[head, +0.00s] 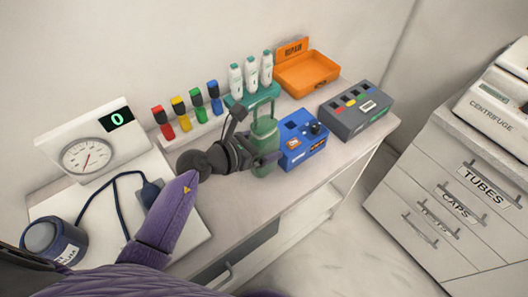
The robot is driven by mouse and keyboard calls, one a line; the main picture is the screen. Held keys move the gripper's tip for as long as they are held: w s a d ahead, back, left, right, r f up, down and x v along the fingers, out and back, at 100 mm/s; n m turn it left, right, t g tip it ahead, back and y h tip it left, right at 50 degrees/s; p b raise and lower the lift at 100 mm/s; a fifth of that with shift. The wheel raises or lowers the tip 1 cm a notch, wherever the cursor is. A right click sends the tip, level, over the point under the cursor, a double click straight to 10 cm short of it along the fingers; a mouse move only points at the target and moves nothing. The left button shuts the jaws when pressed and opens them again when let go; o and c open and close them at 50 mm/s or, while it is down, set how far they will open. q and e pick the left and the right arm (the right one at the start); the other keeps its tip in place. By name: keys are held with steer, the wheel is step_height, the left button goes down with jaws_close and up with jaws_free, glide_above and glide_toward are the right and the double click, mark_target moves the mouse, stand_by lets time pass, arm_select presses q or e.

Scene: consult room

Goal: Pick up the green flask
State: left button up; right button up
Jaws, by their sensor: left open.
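The green flask (264,133) stands upright near the front edge of the counter, with a tall loop handle on top. My left gripper (258,140) is open at the flask. One dark finger shows at the flask's left side and another crosses low in front of it. I cannot tell whether the fingers touch it. The flask's lower left part is partly hidden by the gripper. My right gripper is not in view.
A blue box (302,139) stands close to the flask's right. Behind are a teal rack (236,102) with white bottles, and several coloured vials. An orange tray (307,75) and grey box (357,112) stand further right. A gauge (86,155) is at left.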

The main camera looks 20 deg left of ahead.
arm_select(q)
jaws_close()
